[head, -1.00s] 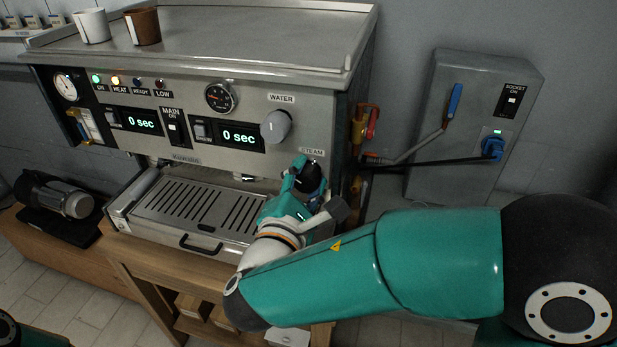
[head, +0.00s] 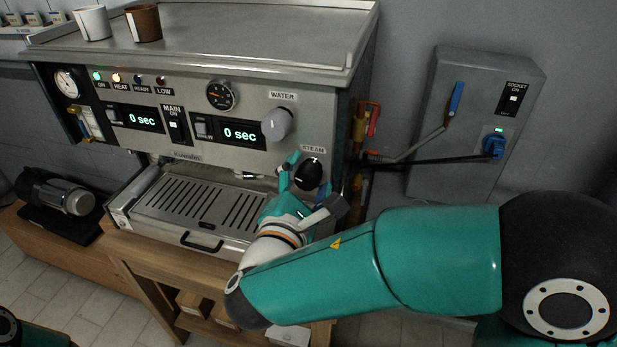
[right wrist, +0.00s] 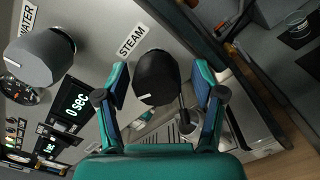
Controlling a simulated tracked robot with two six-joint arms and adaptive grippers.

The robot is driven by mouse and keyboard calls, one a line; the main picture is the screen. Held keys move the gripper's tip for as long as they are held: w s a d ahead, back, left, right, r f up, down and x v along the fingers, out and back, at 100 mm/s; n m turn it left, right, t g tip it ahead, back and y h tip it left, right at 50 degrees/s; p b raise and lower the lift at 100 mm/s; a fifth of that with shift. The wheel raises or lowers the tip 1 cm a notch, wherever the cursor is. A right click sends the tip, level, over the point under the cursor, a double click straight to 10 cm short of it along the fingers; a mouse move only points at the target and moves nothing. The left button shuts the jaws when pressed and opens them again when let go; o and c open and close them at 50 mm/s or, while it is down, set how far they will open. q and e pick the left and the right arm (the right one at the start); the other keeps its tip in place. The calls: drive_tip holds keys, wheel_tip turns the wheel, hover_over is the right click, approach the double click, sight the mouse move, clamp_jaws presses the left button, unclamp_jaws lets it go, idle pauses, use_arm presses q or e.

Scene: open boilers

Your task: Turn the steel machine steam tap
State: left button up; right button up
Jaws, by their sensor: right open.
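The steel machine (head: 290,80) stands ahead with its front panel facing me. Its steam tap is a black round knob (head: 308,172) under the STEAM label, at the panel's lower right. My right gripper (head: 302,168) is open at the knob, with one finger on each side of it. In the right wrist view the knob (right wrist: 156,78) sits between the two teal fingertips (right wrist: 160,82), and I see gaps beside it. A white line shows on the knob. My left gripper is not in view.
The grey WATER knob (head: 278,125) is just above and left of the steam tap. A drip tray (head: 200,208) juts out at lower left. A grey socket box (head: 470,130) with a blue plug is on the wall at right. Cups (head: 143,24) stand on top.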

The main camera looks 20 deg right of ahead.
drive_tip(key=v, duration=1.2)
